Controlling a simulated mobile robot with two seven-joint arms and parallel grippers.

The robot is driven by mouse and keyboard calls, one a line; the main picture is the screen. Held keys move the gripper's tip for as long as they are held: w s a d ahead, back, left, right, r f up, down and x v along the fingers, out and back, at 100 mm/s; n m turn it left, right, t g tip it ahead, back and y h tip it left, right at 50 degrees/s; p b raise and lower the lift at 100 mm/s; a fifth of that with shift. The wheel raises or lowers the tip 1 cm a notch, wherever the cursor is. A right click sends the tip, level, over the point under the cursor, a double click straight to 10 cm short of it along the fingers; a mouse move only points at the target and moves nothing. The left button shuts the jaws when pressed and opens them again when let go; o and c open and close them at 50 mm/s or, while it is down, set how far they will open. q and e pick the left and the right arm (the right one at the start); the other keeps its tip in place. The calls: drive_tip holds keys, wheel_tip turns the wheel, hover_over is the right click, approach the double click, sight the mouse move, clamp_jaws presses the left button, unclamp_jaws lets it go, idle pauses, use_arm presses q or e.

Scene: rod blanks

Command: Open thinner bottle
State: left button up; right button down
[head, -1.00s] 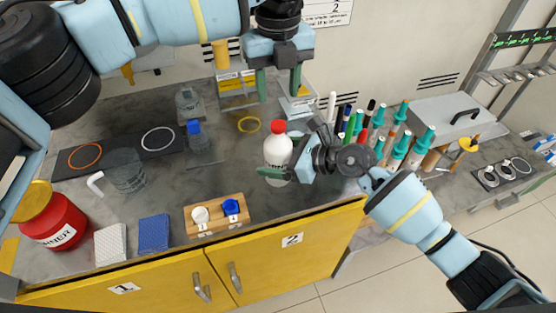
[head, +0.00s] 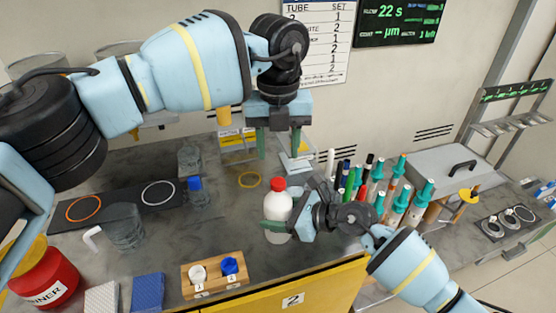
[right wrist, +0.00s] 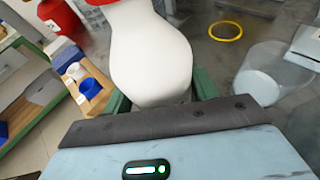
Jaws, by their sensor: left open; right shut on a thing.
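A white bottle with a red cap (head: 278,203) stands upright on the grey bench. It fills the middle of the right wrist view (right wrist: 150,55), its cap cut off at the top edge. My right gripper (head: 284,229) is shut around its lower body, a green finger on either side. My left gripper (head: 279,150) is open and empty, fingers pointing down, higher than the red cap in the head view. Its gap over the cap is hard to judge. A red container with a yellow lid (head: 46,279) stands at the far left, its label partly hidden and ending in "INNER".
A wooden block (head: 214,277) with a white and a blue cup is at the front edge. A clear beaker (head: 125,230) and a blue-capped bottle (head: 199,194) stand left. Several markers and teal-topped tubes (head: 398,203) crowd the right side.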

use_arm(q)
drive_tip(key=m, duration=0.9)
drive_tip(key=shift+m, duration=0.3)
drive_tip(key=m, duration=0.4)
drive_tip(key=shift+m, duration=0.4)
drive_tip(key=m, duration=1)
drive_tip(key=shift+m, duration=0.4)
drive_tip(key=m, duration=1.6)
drive_tip(key=shift+m, duration=0.4)
drive_tip(key=shift+f, duration=0.15)
